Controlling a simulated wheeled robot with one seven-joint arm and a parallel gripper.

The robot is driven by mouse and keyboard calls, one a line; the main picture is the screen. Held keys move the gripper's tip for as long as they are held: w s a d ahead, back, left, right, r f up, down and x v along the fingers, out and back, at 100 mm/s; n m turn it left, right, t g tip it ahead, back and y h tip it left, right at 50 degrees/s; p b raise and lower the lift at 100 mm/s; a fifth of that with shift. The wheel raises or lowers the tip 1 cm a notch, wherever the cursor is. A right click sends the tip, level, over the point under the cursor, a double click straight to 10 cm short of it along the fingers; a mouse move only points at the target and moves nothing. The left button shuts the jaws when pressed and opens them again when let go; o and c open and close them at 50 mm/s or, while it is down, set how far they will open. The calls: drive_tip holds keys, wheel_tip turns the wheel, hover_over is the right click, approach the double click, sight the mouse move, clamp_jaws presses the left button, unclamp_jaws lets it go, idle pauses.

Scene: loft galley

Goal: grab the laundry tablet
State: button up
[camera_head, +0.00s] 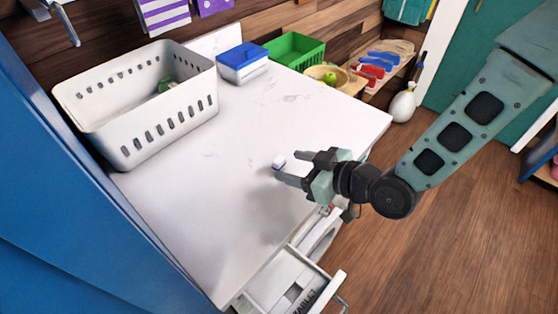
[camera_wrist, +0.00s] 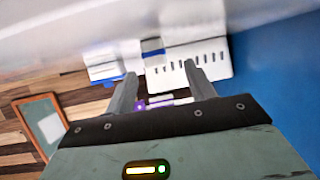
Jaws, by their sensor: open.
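The laundry tablet (camera_head: 279,163) is a small white block with a blue part, lying on the white counter (camera_head: 200,190) near its middle. My gripper (camera_head: 289,168) comes in low from the right, its fingers spread and pointing at the tablet. In the head view the fingertips are right by the tablet; I cannot tell whether it lies between them. In the wrist view my gripper (camera_wrist: 161,71) is open, and a small blue and white block, apparently the tablet (camera_wrist: 152,48), shows just beyond the fingertips. Nothing is held.
A white slotted basket (camera_head: 150,130) stands at the back left. A blue-lidded box (camera_head: 242,65) and a green crate (camera_head: 296,50) stand along the back. A drawer (camera_head: 290,285) labelled TABLET is open below the front edge. The counter around the tablet is clear.

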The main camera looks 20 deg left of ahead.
sight(282, 161)
drive_tip(key=x, duration=0.1)
drive_tip(key=p+x, duration=0.1)
drive_tip(key=x, duration=0.1)
drive_tip(key=p+x, duration=0.1)
drive_tip(key=x, duration=0.1)
drive_tip(key=shift+w+d, duration=0.1)
drive_tip(key=shift+w, duration=0.15)
drive_tip(key=c, duration=1)
drive_tip(key=shift+c, duration=0.2)
